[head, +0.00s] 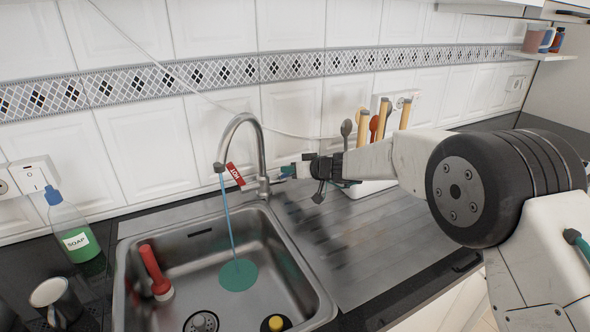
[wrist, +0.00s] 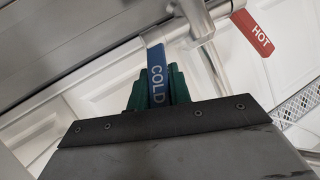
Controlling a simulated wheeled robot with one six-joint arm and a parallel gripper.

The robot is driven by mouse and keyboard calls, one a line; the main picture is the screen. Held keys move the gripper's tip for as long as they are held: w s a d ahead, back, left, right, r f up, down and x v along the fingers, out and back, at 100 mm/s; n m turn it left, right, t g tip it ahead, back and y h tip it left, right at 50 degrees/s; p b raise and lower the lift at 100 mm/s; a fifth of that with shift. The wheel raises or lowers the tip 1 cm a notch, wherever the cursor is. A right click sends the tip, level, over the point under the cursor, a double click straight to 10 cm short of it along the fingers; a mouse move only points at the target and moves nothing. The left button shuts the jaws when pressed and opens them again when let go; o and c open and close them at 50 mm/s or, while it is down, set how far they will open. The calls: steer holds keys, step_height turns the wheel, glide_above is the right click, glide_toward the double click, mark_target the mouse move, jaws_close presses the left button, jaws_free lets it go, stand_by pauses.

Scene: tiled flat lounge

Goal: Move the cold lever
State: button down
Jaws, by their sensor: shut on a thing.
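The cold lever (wrist: 156,70) is a blue tab lettered COLD. In the wrist view it sits between the green fingers of my gripper (wrist: 158,88), which is shut on it. In the head view my gripper (head: 303,170) is at the right of the tap (head: 259,150); the cold lever is mostly hidden there. The tap is a tall curved steel spout at the sink's back edge. The red hot lever (head: 235,174) stands up left of the tap post, and in the wrist view (wrist: 252,32) it is at upper right. A blue stream (head: 227,215) runs from the spout into the sink.
The steel sink (head: 318,300) holds a red-handled brush (head: 153,270) and a yellow-topped item (head: 276,323). A soap bottle (head: 75,236) and a mug (head: 55,300) stand at left. Utensils in a holder (head: 372,187) stand behind my gripper. The drainboard (head: 370,245) is clear.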

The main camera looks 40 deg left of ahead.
steer(key=shift+s+f, duration=0.1)
steer(key=shift+f, duration=0.1)
steer(key=c, duration=1.3)
jaws_free()
steer(key=shift+r, duration=0.1)
steer(key=shift+d+r, duration=0.1)
steer(key=shift+d, duration=0.1)
steer(key=v, duration=0.7)
steer(key=shift+d, duration=0.2)
steer(key=shift+r, duration=0.1)
